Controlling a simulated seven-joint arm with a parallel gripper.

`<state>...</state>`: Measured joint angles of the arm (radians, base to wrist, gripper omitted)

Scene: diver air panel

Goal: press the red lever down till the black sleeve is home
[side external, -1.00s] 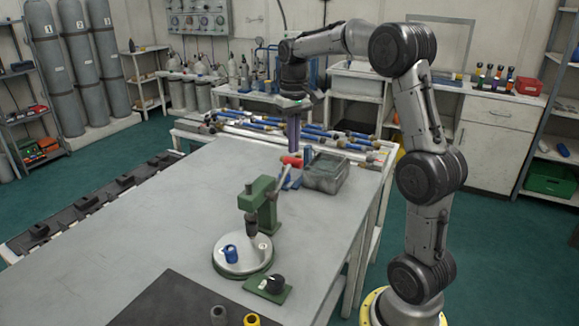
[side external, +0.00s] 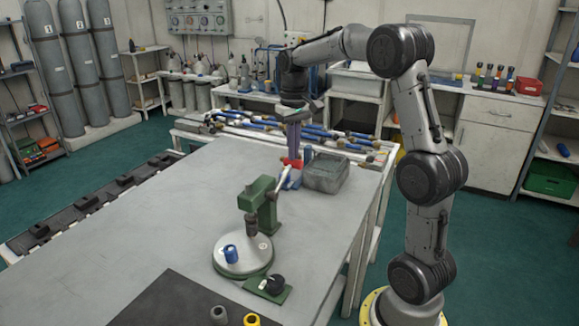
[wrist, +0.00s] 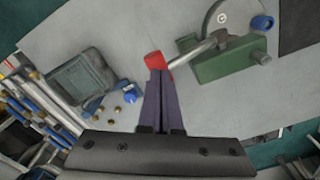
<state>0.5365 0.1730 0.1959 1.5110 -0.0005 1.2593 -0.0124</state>
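The green press (side external: 262,203) stands on the bench, and it also shows in the wrist view (wrist: 230,60). Its metal lever (side external: 283,178) slants up and back to a red grip (side external: 291,163). The red grip also shows in the wrist view (wrist: 154,61). My gripper (side external: 294,157) points down with its purple fingers together and their tips at the red grip. In the wrist view the fingers (wrist: 157,73) lie side by side, with nothing seen between them. A dark cylindrical part (side external: 252,226) is under the press head; I cannot tell the sleeve from the ram.
A grey bin (side external: 325,174) stands right of the lever, with a blue item (wrist: 129,92) and small brass pieces nearby. A black knob (side external: 274,284) sits in front. The bench's left side is clear.

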